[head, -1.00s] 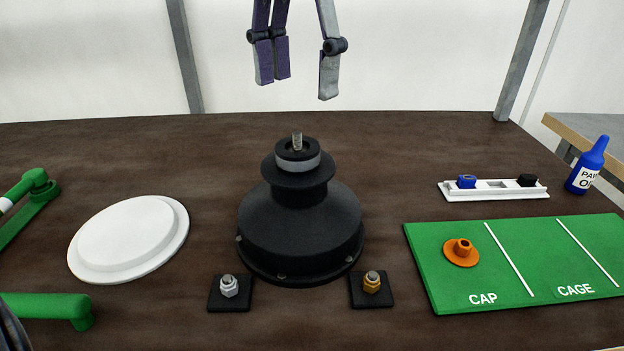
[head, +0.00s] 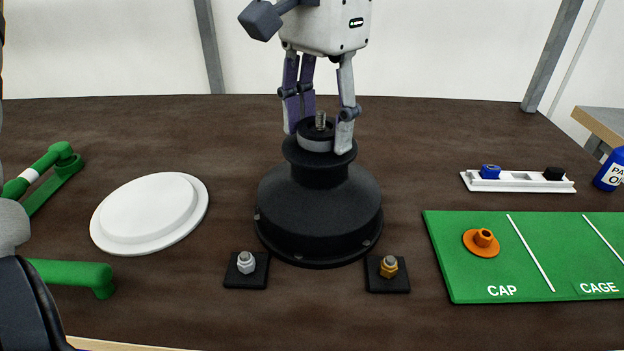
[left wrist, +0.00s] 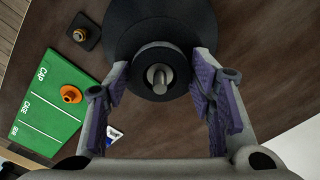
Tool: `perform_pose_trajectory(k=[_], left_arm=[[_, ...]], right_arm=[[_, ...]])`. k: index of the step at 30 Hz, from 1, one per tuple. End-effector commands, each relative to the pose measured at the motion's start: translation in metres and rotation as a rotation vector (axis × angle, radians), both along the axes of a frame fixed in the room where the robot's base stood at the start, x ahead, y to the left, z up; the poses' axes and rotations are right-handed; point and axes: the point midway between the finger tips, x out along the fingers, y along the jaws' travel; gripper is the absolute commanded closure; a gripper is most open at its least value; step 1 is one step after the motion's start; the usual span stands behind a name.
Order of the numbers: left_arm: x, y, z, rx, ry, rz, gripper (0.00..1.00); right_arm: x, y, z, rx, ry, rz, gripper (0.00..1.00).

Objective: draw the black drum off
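The black drum (head: 318,208) stands upright mid-table, with a wide skirt, a narrow waist and a flange near its top. A metal spindle (head: 320,121) sticks up from the dark ring and grey band at its top; it also shows in the left wrist view (left wrist: 159,77). My left gripper (head: 318,142) is above the drum with fingers pointing down, spread on either side of its top. In the left wrist view the open fingers (left wrist: 160,92) show gaps to the top ring, and nothing is held. My right gripper is in neither view.
An orange cap (head: 482,242) lies on the green mat (head: 455,265) at right. A silver nut (head: 246,262) and a brass-coloured nut (head: 389,266) sit on black blocks in front. A white disc (head: 150,212) and a green handle (head: 70,272) are left. A white tray (head: 520,183) is back right.

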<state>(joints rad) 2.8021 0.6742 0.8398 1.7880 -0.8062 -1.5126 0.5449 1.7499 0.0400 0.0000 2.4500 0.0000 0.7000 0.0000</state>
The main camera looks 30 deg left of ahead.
Motion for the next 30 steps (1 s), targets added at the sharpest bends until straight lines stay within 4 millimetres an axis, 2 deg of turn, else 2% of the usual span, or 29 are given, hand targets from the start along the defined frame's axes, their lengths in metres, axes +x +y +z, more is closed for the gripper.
perform_pose_trajectory(k=[2, 20, 30], left_arm=[[0.000, 0.000, 0.000, 0.000, 0.000, 0.001, 0.84], [0.000, 0.000, 0.011, -0.001, -0.008, 0.001, 0.84], [-0.001, 0.000, 0.039, -0.001, -0.011, 0.001, 0.84]], right_arm=[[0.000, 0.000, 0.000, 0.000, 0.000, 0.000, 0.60], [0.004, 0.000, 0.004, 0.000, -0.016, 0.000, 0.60], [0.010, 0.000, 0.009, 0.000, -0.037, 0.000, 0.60]])
